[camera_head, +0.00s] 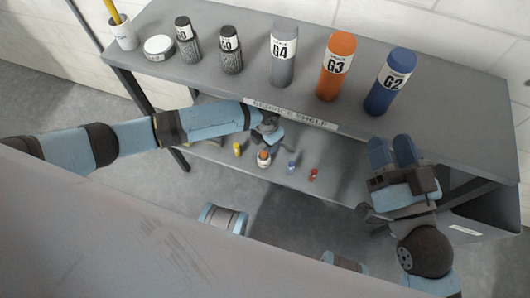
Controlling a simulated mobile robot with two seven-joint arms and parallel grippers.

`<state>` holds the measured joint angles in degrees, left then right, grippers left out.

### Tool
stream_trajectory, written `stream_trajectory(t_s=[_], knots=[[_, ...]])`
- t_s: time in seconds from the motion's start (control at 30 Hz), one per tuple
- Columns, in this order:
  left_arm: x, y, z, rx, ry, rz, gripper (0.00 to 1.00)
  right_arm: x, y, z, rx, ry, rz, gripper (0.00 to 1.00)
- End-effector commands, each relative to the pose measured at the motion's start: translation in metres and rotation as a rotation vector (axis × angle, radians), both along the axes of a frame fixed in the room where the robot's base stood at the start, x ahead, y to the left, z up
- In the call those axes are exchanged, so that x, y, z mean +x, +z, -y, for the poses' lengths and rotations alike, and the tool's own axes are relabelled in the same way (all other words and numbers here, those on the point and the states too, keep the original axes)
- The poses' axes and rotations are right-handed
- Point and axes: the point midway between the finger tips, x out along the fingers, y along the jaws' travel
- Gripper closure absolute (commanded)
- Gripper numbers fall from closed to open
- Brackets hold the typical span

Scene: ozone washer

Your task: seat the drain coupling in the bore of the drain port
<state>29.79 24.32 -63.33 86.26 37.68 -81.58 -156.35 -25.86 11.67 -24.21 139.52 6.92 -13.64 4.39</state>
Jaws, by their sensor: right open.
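I cannot make out a drain port or its bore in the head view. I cannot tell which item, if any, is the drain coupling. Small parts stand on the lower shelf: a yellow one (237,149), an orange-and-white one (264,159), a blue one (291,167) and a red one (313,174). My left gripper (268,132) is just above the orange-and-white part, by the upper shelf's front edge; its fingers are too small and dark to read. My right gripper (392,152) is open and empty, in front of the shelf's right part.
The upper shelf (290,110), labelled "SERVICE SHELF", holds a grey G4 cylinder (283,60), an orange G3 (336,75), a blue G2 (388,90), two dark jars (231,55), a round tin (158,48) and a pencil cup (123,32). A dark bin (485,218) stands right. A large grey surface (150,230) fills the foreground.

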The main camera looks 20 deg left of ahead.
Motion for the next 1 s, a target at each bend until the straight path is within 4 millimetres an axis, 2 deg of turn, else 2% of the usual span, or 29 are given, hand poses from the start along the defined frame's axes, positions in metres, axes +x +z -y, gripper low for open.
stream_trajectory(t_s=[0.03,0.1,0.33,0.6,0.73,0.97,1.0], knots=[[0.0,-0.014,0.0,0.0,0.001,-0.001,0.41,0.001,-0.011,0.0,-0.009,0.005,-0.015,0.57],[0.0,-0.025,0.0,0.0,0.001,-0.001,0.41,0.001,-0.018,-0.001,-0.019,0.012,-0.037,0.57],[0.0,-0.041,-0.001,0.0,0.001,0.001,0.41,0.002,-0.029,-0.002,-0.04,0.025,-0.076,0.57],[0.001,-0.081,-0.007,-0.001,0.002,0.0,0.41,0.002,-0.066,-0.005,-0.094,0.06,-0.173,0.57],[0.002,-0.088,-0.008,-0.001,0.001,0.002,0.41,0.001,-0.072,-0.005,-0.109,0.069,-0.197,0.57],[0.002,-0.088,-0.008,-0.001,0.001,0.002,0.41,0.001,-0.072,-0.006,-0.11,0.071,-0.2,0.57],[0.002,-0.088,-0.008,-0.001,0.001,0.002,0.48,0.001,-0.072,-0.006,-0.11,0.071,-0.2,0.57]])
